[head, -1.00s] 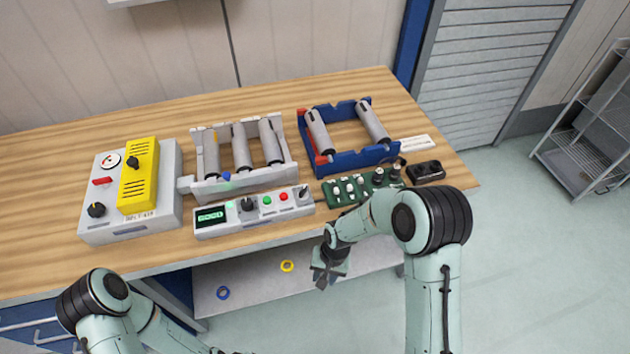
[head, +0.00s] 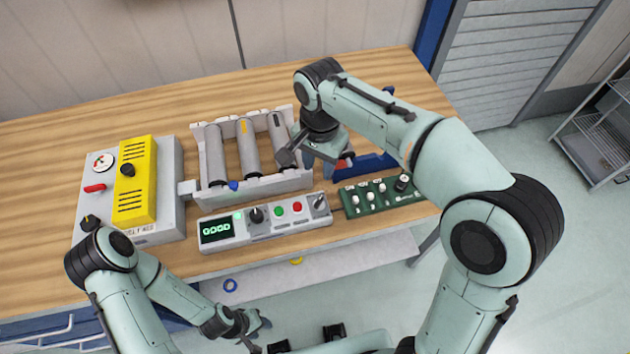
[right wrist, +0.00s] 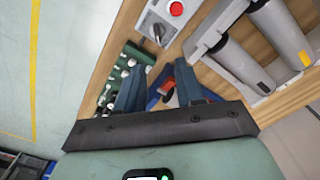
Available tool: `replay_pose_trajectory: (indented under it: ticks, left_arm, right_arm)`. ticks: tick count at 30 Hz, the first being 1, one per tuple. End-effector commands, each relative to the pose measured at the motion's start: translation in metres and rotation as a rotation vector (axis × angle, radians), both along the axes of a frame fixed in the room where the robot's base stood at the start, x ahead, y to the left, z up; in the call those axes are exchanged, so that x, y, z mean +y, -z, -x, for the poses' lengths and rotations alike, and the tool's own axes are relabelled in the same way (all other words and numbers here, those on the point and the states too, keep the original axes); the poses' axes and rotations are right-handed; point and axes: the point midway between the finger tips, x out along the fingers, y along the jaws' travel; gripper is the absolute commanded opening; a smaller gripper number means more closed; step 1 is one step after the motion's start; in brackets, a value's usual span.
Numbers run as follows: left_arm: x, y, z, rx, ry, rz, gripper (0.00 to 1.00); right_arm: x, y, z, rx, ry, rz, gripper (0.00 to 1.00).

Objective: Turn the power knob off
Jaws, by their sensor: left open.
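Several knobs show and none is legibly marked as power. A black knob (head: 90,222) is at the lower left of the grey box, close to my left forearm. My left gripper (head: 254,333) is open and empty in front of the bench.
A grey rack (head: 205,197) with several rollers stands behind the strip. A blue rack (head: 372,163) is partly hidden by my right arm. A green board (head: 385,197) with small knobs lies right of the strip. The back left bench (head: 50,135) is clear.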

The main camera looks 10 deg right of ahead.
Motion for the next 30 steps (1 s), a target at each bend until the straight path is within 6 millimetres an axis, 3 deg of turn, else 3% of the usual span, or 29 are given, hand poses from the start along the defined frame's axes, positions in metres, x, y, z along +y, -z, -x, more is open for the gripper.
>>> replay_pose_trajectory:
  ticks: [18,24,30]
  left_arm:
    - [0.0,0.021,0.015,0.018,0.0,0.0,0.43]
    - [0.0,0.022,0.016,0.019,0.0,0.0,0.43]
    - [0.0,0.022,0.016,0.019,0.0,0.0,0.43]
  right_arm:
    - [0.0,0.114,0.002,0.006,-0.001,0.002,0.37]
    - [0.0,0.129,0.001,0.002,-0.001,0.001,0.37]
    - [0.0,0.131,0.001,0.001,-0.002,0.0,0.37]
